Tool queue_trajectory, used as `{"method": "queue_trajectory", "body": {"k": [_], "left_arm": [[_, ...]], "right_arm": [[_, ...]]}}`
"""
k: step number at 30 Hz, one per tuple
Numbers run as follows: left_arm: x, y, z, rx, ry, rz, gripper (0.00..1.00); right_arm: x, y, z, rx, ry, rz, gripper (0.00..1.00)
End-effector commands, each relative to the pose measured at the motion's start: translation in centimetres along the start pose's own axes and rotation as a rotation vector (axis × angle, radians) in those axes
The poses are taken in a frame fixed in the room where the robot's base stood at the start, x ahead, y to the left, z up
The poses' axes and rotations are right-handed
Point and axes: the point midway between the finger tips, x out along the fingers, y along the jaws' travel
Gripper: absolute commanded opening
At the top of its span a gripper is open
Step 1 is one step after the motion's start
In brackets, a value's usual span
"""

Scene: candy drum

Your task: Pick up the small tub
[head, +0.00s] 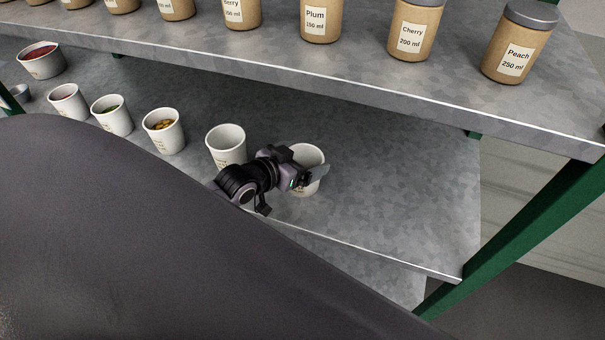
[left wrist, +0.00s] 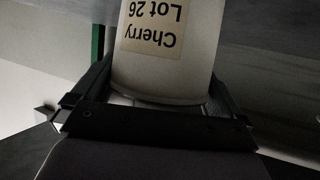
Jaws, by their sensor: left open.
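A white tub (head: 308,155) stands at the right end of a row of tubs on the lower shelf; my left gripper partly hides it. My left gripper (head: 308,176) is open at this tub, with a finger showing across its front. In the left wrist view a white tub (left wrist: 200,60) with an upside-down label reading "Cherry Lot 26" sits between the spread fingers. I cannot tell whether the fingers touch it. My right gripper is not in view.
An empty-looking white tub (head: 227,143) stands just left of the gripper. Further left are tubs with coloured contents, such as one with yellow pieces (head: 163,130). The upper shelf (head: 350,75) with labelled jars overhangs behind. The lower shelf (head: 400,190) is clear to the right, up to a green post (head: 530,220).

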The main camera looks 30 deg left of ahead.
Motion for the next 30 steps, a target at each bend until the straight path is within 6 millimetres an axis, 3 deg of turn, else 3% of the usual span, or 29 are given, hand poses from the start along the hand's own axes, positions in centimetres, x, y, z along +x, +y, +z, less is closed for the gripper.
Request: {"method": "queue_trajectory", "body": {"k": [6, 10, 11, 22, 30], "left_arm": [[0.0, 0.0, 0.0, 0.000, 0.000, 0.001, 0.97], [0.0, 0.0, 0.0, -0.001, 0.000, 0.001, 0.54], [0.0, 0.0, 0.0, -0.001, 0.000, 0.001, 0.48], [-0.2, 0.0, -0.5, 0.000, 0.000, 0.001, 0.48], [-2.0, 0.0, -5.0, 0.002, 0.005, 0.001, 0.48]], "right_arm": [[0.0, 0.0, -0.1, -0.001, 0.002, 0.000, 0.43], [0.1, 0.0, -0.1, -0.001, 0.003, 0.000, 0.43], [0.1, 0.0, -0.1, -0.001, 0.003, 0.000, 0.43], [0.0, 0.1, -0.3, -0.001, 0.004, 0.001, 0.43], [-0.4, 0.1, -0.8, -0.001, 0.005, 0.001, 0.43]]}}
